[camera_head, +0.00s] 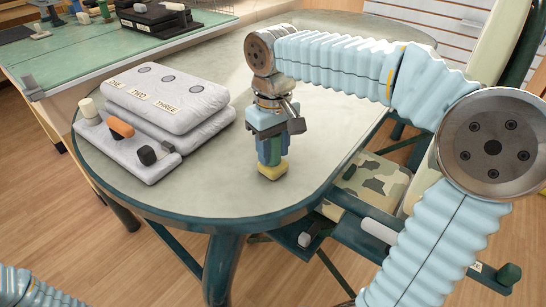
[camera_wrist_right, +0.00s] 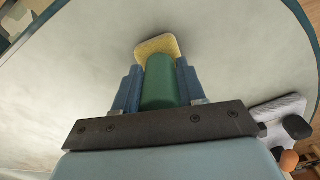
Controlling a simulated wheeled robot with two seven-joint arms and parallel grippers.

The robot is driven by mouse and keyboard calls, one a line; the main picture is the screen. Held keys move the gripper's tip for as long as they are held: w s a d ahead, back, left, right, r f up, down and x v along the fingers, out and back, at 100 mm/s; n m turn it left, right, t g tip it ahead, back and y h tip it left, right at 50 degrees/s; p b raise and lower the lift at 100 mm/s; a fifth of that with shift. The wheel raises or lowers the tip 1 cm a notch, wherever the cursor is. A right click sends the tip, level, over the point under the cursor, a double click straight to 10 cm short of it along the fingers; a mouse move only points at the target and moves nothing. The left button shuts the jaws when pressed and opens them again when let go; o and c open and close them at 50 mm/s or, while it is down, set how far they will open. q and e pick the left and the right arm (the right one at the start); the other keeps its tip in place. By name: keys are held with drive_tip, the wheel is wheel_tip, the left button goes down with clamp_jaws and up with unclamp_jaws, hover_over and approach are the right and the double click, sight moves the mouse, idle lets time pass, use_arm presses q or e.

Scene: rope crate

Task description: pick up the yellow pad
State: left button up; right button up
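The yellow pad (camera_head: 272,171) is at the near middle of the round table, with a green upright handle above it. It also shows in the wrist view (camera_wrist_right: 158,46), beyond the green handle (camera_wrist_right: 160,82). My right gripper (camera_head: 270,150) points down over it. In the wrist view its two blue fingers (camera_wrist_right: 160,90) lie against both sides of the green handle, with no gap that I can see. The pad's underside is hidden, so I cannot tell whether it touches the table. My left gripper is out of view; only a piece of my left arm shows at the lower left.
A grey-white stand (camera_head: 190,116) labelled ONE, TWO and THREE is on the left of the table, with cream, orange and black knobs on its front ledge. A green-topped bench (camera_head: 90,50) stands behind left. The table (camera_head: 215,190) around the pad is clear.

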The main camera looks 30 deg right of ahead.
clamp_jaws()
drive_tip(key=shift+r, duration=0.1)
